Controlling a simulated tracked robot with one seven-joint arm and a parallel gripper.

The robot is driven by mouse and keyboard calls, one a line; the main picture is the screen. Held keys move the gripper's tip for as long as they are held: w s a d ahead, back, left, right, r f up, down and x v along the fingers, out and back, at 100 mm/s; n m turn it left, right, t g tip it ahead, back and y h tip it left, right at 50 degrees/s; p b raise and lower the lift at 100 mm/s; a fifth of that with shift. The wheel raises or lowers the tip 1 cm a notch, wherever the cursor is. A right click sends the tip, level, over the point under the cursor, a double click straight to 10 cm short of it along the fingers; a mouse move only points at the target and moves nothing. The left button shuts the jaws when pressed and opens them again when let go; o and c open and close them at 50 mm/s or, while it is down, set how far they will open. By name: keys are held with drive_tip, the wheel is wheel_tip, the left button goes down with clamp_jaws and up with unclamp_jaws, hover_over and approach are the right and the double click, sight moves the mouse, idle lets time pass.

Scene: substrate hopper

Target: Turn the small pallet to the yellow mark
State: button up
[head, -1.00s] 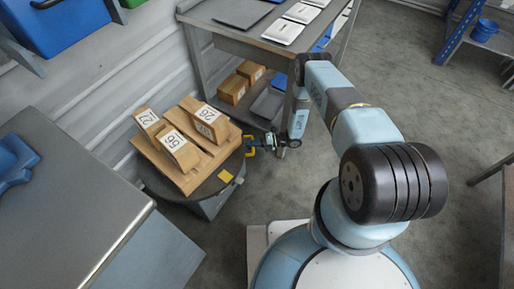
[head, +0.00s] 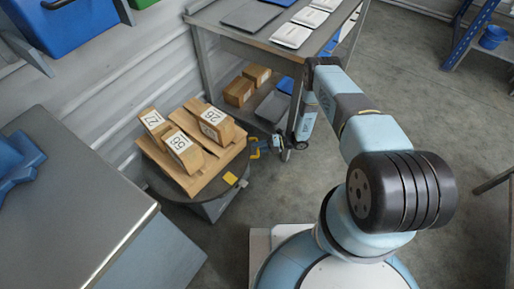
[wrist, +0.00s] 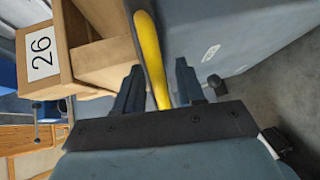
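The small wooden pallet (head: 193,190) lies on a dark round turntable (head: 158,183). It carries boxes numbered 27 (head: 153,121), 56 (head: 183,149) and 26 (head: 214,122); box 26 also shows in the wrist view (wrist: 42,58). A yellow mark (head: 230,178) sits on the turntable's front right rim, just off the pallet's edge. A yellow handle (head: 254,149) stands at the right side; its attachment is unclear. My gripper (wrist: 158,85) is open, with the handle's yellow bar (wrist: 150,55) between its fingers and a small gap showing on the right.
A grey shelf table (head: 235,38) with trays stands behind, cartons (head: 240,90) on its lower shelf. A grey bench (head: 75,210) is close on the left. The corrugated wall is behind the turntable.

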drive_tip(key=v, duration=1.3)
drive_tip(key=shift+c, duration=0.2)
